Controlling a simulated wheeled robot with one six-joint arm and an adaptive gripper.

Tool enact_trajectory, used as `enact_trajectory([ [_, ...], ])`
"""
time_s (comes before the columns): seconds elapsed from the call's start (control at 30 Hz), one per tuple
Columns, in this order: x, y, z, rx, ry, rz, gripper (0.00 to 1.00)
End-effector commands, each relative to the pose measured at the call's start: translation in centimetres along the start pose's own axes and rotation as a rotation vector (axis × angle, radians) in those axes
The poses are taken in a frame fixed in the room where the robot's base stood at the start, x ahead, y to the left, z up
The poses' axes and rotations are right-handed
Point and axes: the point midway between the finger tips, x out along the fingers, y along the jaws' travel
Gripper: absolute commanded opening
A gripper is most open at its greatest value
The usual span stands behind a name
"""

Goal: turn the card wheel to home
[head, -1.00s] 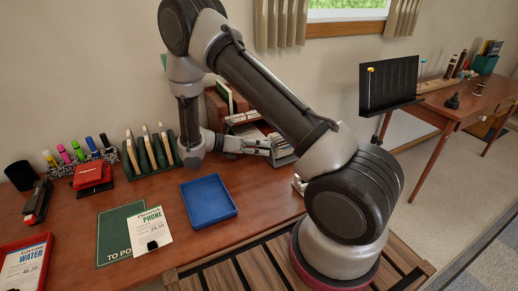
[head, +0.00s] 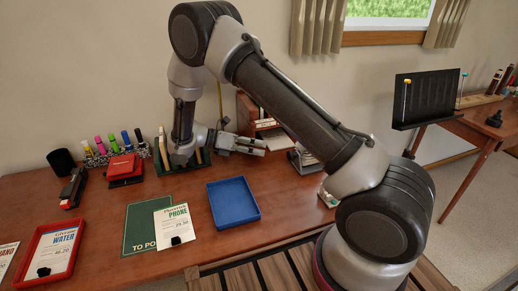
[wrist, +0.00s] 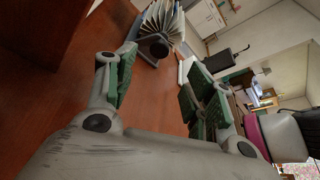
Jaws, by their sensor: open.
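The card wheel (wrist: 168,22) shows at the top of the wrist view as a fan of pale cards with a dark round knob (wrist: 154,46) at its near end. In the head view the card wheel (head: 303,158) is partly hidden behind my arm. My gripper (wrist: 160,82) is open and empty, its green-padded fingers apart. The wheel lies beyond the fingertips, roughly in line with the gap, and does not appear to be touched. In the head view my gripper (head: 262,147) is left of the wheel, above the desk. I cannot tell which card is up.
A wooden shelf unit (head: 246,108) stands behind my gripper on the desk (head: 100,195). A blue tray (head: 232,204) lies in front. A green pen rack (head: 160,166) is partly behind my wrist. A black panel (head: 428,97) stands to the right.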

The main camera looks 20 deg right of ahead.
Motion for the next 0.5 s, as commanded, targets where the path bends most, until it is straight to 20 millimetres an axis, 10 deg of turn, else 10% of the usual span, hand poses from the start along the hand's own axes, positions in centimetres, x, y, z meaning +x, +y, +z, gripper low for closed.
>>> enact_trajectory([
  [0.27,0.8,-2.1,1.1,0.005,-0.032,0.03,0.54],
  [0.5,4.3,-3.5,-0.5,0.343,-0.039,0.179,0.54],
])
